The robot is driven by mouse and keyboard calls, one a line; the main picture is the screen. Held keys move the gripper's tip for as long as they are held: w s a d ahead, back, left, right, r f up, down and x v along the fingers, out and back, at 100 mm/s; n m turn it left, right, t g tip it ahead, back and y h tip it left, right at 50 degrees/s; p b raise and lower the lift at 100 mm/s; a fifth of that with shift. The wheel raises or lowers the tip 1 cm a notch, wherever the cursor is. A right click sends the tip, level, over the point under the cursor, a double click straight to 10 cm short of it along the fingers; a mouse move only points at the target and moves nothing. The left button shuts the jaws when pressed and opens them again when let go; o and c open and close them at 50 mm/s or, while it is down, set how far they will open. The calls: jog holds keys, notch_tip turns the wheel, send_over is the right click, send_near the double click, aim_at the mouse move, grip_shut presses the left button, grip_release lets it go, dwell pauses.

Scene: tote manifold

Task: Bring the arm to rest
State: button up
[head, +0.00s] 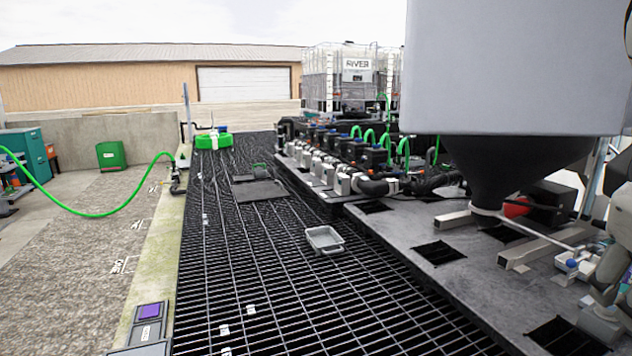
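Pale grey rounded links (606,300), which look like part of my arm, show at the lower right edge of the head view. They are cut off by the picture's edge and stand in front of the grey steel deck (405,235). I cannot make out my gripper in this view, so its fingers and anything in them are hidden or out of frame.
A grey tote (325,240) sits on the dark floor grating (255,300). A large grey hopper (515,70) with a black cone stands over the deck at right. A valve manifold (345,165) lies farther back. The grating left of the deck is mostly clear.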

jog(key=s+a+f+m+g+y, duration=0.1)
jog(key=s+a+f+g+y, duration=0.1)
jog(key=s+a+f+y, duration=0.35)
jog(key=s+a+f+m+g+y, duration=0.1)
jog(key=s+a+f+y, duration=0.1)
jog(key=a+f, duration=0.6)
notch_tip(320, 180, up, 16)
jog(key=d+t+p, duration=0.2)
jog(key=p, duration=1.4)
jog(key=shift+t, duration=0.4)
jog(key=shift+w+h, duration=0.15)
jog(key=shift+h, duration=0.1)
